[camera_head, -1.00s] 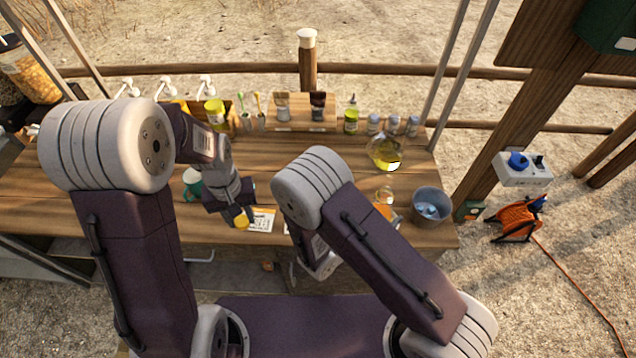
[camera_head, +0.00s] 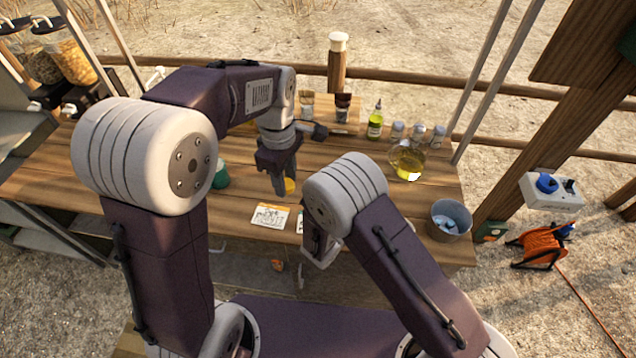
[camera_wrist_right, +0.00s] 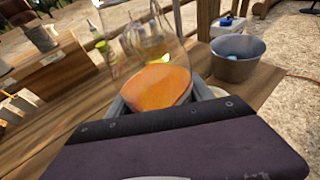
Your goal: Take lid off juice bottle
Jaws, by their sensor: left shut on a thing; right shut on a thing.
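The juice bottle (camera_wrist_right: 160,85) is clear glass with orange juice low in it. It stands between the fingers of my right gripper (camera_wrist_right: 165,100) in the right wrist view, and its top runs out of the frame. My right gripper is shut on it. In the head view the right gripper and the bottle are hidden behind my right arm. My left gripper (camera_head: 283,188) is shut on a small yellow round lid (camera_head: 291,186) over the middle of the table, left of my right arm. The fingers partly cover the lid.
A printed card (camera_head: 270,216) lies at the table's front. A flask with yellow liquid (camera_head: 407,162), a green bottle (camera_head: 375,122) and several small jars (camera_head: 418,132) stand at the back right. A grey bucket (camera_head: 450,222) stands at the right edge. A green cup (camera_head: 221,176) is at left.

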